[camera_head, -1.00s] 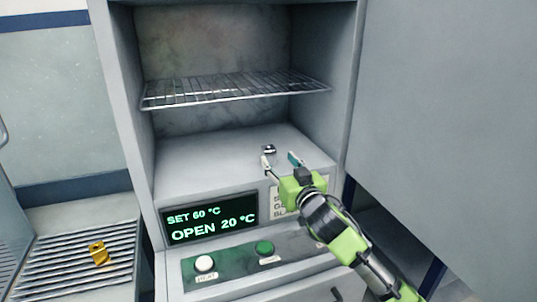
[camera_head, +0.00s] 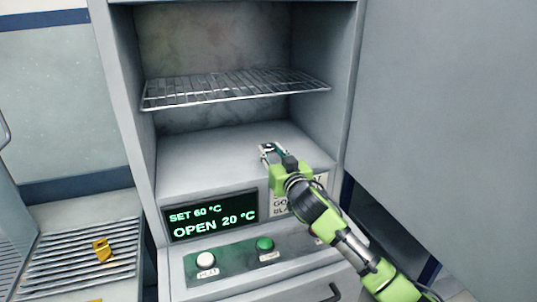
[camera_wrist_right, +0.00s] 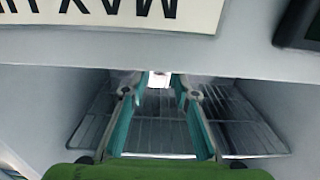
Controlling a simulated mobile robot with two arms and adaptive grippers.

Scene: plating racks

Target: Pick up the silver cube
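The silver cube (camera_head: 268,146) lies on the floor of the open oven chamber, below the wire shelf. In the head view it is small and partly hidden by my right gripper (camera_head: 270,153). In the right wrist view the cube (camera_wrist_right: 159,79) shows pale between and just beyond the tips of the teal fingers (camera_wrist_right: 158,92). The fingers are apart, with a visible gap on each side of the cube. I cannot see my left gripper.
The wire shelf (camera_head: 235,88) spans the chamber above my gripper. The control panel with the display (camera_head: 210,217) lies below the opening. A large grey door or panel (camera_head: 450,120) stands at right. A yellow piece (camera_head: 102,250) rests on a slatted rack at left.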

